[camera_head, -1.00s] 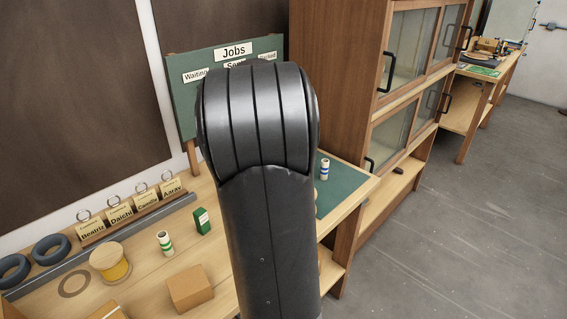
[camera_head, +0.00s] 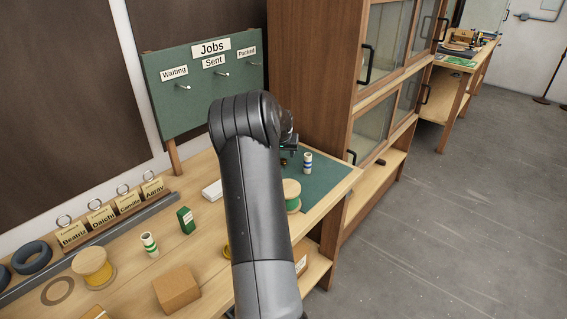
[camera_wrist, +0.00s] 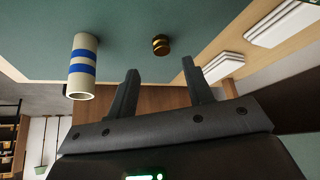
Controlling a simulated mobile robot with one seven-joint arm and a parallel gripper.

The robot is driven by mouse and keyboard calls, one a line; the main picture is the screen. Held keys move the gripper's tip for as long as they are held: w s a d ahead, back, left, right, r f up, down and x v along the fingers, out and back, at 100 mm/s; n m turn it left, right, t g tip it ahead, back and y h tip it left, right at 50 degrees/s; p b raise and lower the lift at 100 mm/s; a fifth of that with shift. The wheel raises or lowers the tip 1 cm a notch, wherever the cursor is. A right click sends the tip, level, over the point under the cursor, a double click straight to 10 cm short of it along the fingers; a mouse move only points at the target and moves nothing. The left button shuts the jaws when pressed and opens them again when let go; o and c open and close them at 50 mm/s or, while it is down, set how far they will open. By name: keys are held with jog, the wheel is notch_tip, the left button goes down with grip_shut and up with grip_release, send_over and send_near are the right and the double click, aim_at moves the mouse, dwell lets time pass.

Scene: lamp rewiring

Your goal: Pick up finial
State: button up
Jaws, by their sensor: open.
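The finial (camera_wrist: 160,44) looks like a small brass-coloured knob on the green mat (camera_wrist: 125,25) in the wrist view. In the head view a small dark brownish spot (camera_head: 284,162) on the mat may be the same finial, just below my gripper. My gripper (camera_wrist: 160,66) is open and empty. In the wrist view its two fingers point toward the finial, which shows between and beyond the tips, apart from them. In the head view my gripper (camera_head: 290,142) is mostly hidden behind my arm.
A white tube with blue bands (camera_wrist: 82,68) stands on the mat close to the finial; it also shows in the head view (camera_head: 307,163). White flat blocks (camera_wrist: 222,66) lie beside the mat. A green-wound spool (camera_head: 292,196) stands at the mat's near edge. A wooden cabinet (camera_head: 315,60) rises behind.

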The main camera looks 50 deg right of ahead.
aim_at(283, 160)
jog(key=shift+x, duration=2.65)
jog(key=shift+w+a, duration=0.1)
jog(key=shift+a, duration=0.05)
grip_shut()
